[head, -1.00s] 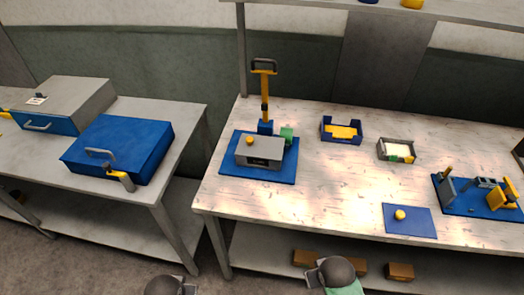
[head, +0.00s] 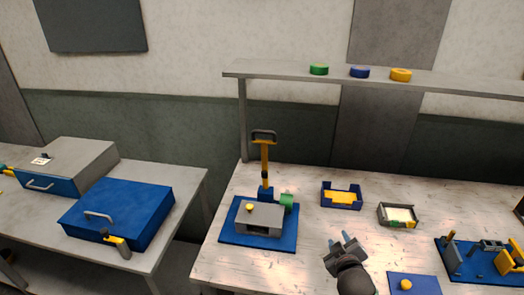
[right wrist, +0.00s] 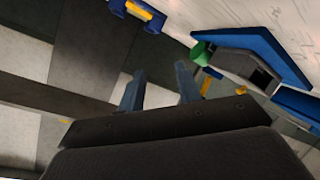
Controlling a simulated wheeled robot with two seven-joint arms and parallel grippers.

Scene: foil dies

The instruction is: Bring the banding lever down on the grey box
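The grey box (head: 259,219) sits on a blue base plate (head: 230,236) at the left of the right-hand table, with a yellow knob on top. The banding lever (head: 264,158) stands upright behind it, a yellow bar with a dark handle at its top. A green part (head: 287,201) is beside the box. My right gripper (head: 344,240) is open and empty, over the table to the right of the box and apart from it. Its two blue-grey fingers (right wrist: 160,88) are spread in the right wrist view, where the grey box (right wrist: 238,64) also shows. My left gripper is out of view.
A blue bin (head: 341,196) and a grey tray (head: 397,215) stand behind and right of my right gripper. A blue mat (head: 414,288) and a blue fixture (head: 466,258) are further right. A shelf (head: 290,72) carries coloured rolls. A blue case (head: 118,214) is on the left table.

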